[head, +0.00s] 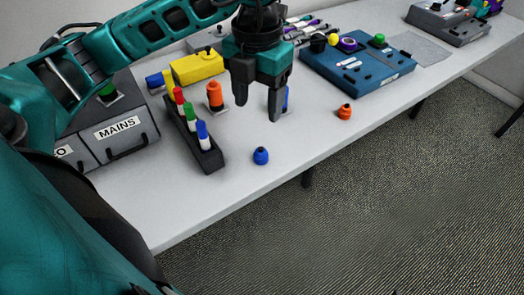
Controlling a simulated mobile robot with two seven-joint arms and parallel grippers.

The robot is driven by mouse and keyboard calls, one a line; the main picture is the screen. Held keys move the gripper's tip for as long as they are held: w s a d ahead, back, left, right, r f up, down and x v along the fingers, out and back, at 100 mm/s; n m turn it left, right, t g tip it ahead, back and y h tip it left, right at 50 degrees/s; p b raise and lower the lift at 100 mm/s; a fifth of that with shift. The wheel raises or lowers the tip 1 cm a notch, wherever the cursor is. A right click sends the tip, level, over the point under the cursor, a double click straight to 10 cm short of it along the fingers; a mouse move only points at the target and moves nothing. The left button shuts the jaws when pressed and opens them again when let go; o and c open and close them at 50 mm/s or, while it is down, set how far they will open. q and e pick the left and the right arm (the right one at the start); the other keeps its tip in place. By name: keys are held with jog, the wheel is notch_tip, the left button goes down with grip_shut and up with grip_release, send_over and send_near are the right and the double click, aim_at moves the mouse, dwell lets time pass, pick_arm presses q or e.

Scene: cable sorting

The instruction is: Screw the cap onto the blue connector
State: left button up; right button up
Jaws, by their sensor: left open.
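A small blue cap (261,156) sits on the white table, near its front edge. A blue upright piece (287,95), likely the blue connector, is mostly hidden behind a finger of my left gripper (257,111). My left gripper points down above the table, open and with nothing seen between its fingers. It appears behind the blue cap in the picture and apart from it. I cannot tell whether the finger touches the blue piece. My right gripper is not in view.
A black rack (208,160) with several coloured pieces stands left of the cap. An orange cap (345,111) lies to the right.

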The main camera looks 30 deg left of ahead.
aim_at(261, 148)
pick_arm(q)
notch_tip(261, 148, down, 8)
jog(key=shift+r+b, duration=0.1)
jog(key=shift+b, duration=0.2)
jog(key=f, duration=0.5)
jog(key=shift+s+d+f, duration=0.1)
jog(key=shift+d, duration=0.2)
jog(key=shift+c, duration=0.4)
jog(key=c, duration=1)
